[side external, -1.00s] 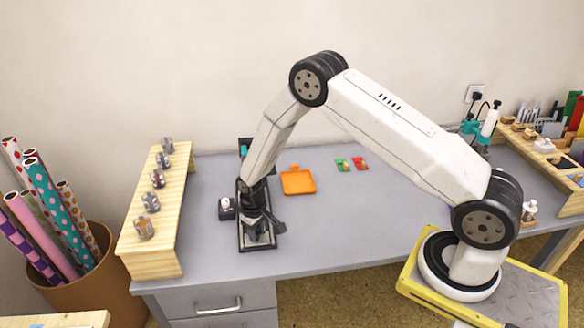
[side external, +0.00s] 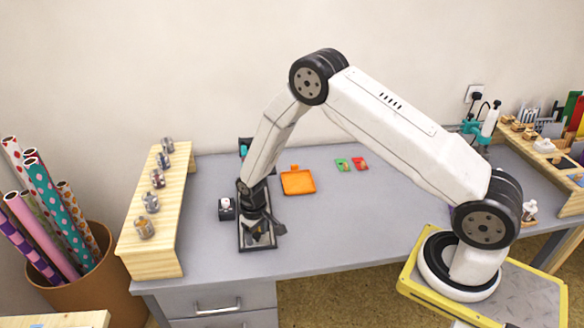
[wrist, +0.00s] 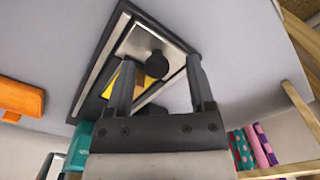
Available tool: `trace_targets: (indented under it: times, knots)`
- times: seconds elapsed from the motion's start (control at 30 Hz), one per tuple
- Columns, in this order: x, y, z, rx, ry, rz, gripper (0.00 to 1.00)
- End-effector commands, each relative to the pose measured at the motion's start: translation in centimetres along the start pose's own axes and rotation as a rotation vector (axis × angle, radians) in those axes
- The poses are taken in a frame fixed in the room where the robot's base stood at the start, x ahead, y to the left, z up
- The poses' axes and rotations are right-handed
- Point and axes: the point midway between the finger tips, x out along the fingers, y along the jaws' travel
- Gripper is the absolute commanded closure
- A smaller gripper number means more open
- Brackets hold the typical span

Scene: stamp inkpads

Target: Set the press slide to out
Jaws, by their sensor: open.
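The press (side external: 243,246) is a black frame with bright metal strips, standing on the left part of the desk. It also shows in the wrist view (wrist: 180,44), with a metal plate carrying a round black knob (wrist: 157,63) and a yellow patch beside it. My gripper (side external: 257,233) is low over the near end of the press. In the wrist view its two dark fingers (wrist: 160,70) are apart, one on each side of the knob as seen from there. I cannot tell whether they touch it. My wrist hides much of the press in the side view.
A small black block with a white top (side external: 226,208) stands just left of the press. An orange tray (side external: 298,183) lies to its right, with green (side external: 342,165) and red (side external: 360,164) pads beyond. A wooden shelf (side external: 155,205) with several stamps stands left.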

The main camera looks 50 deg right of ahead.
Motion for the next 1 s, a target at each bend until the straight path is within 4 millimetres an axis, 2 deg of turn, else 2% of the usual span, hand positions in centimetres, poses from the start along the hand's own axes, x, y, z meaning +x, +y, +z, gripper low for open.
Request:
trace_targets:
  times: [0.7,1.0]
  knots:
    - [-6.8,-0.1,0.0,-0.001,0.0,0.0,0.31]
    - [-7.5,-0.1,0.1,-0.001,-0.001,0.0,0.31]
